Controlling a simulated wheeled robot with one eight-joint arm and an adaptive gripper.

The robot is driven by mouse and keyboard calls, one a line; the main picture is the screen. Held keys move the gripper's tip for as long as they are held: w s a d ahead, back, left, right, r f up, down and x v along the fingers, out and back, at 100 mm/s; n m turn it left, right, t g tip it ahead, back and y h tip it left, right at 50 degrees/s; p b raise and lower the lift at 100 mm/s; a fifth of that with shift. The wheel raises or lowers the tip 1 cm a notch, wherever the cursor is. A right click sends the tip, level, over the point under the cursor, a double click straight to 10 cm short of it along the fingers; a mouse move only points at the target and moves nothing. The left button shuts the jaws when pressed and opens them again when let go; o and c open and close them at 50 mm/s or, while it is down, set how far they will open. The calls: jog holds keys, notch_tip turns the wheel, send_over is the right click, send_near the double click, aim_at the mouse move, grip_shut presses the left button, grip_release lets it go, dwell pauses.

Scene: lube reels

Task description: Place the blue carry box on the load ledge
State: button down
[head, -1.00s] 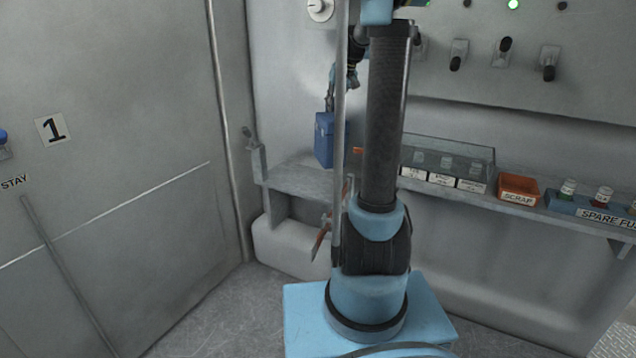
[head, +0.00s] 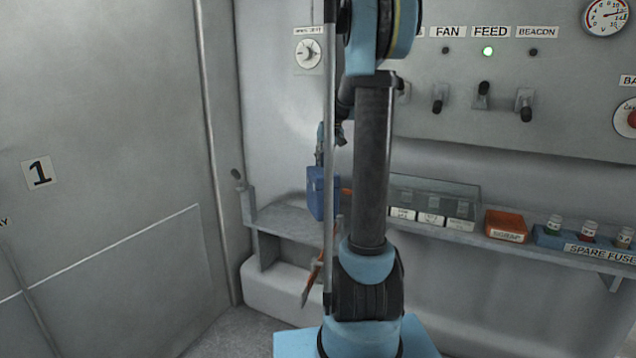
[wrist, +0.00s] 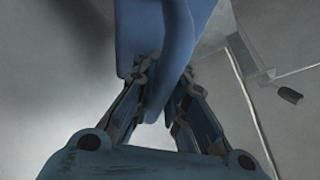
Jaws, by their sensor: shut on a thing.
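The blue carry box (head: 321,192) shows in the head view left of my arm's column, at the left part of the grey ledge (head: 282,221). My gripper (head: 320,158) is above it, partly hidden behind a thin vertical post of mine. In the wrist view my gripper (wrist: 160,88) is shut on the upper part of the blue carry box (wrist: 150,35). The box hangs upright, its lower edge close to the ledge surface. I cannot tell whether it touches the ledge.
A clear-lidded bin (head: 433,200), an orange scrap tray (head: 506,226) and a blue fuse rack (head: 560,238) stand along the ledge to the right. A small bracket (head: 240,184) rises at the ledge's left end. A switch panel is above. Door 1 (head: 95,180) is at left.

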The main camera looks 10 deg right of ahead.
aim_at(322, 170)
jog(key=shift+f, duration=2.7)
jog(key=c, duration=1.6)
grip_release()
jog(key=v, duration=1.2)
jog(key=shift+s, duration=0.1)
